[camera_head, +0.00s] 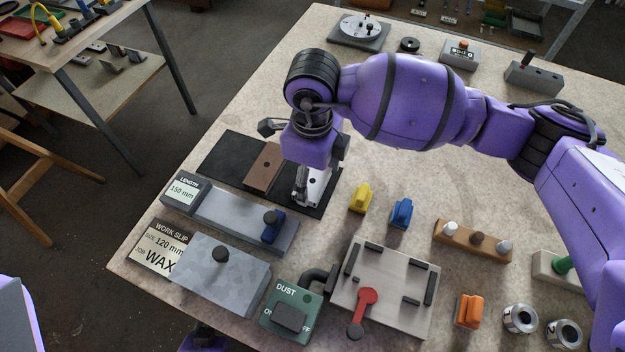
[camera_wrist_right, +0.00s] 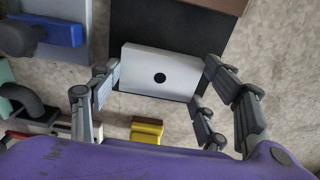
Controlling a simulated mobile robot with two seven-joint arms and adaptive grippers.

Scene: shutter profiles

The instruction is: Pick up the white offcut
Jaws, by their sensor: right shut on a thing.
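The white offcut (camera_head: 319,188) is a pale block with a dark round hole, at the right end of the black mat (camera_head: 228,158). In the right wrist view the white offcut (camera_wrist_right: 160,72) lies between the fingers of my right gripper (camera_wrist_right: 160,85), with fingers against both its short sides. My right gripper (camera_head: 305,190) points down and is shut on it. In the head view the wrist and fingers hide part of the offcut. I cannot tell whether it is clear of the mat.
A brown block (camera_head: 263,168) lies on the mat just left of the offcut. Nearby are a grey length stop with a blue slider (camera_head: 273,228), a yellow piece (camera_head: 361,198) and a blue piece (camera_head: 401,213). A plate fixture (camera_head: 385,285) stands in front.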

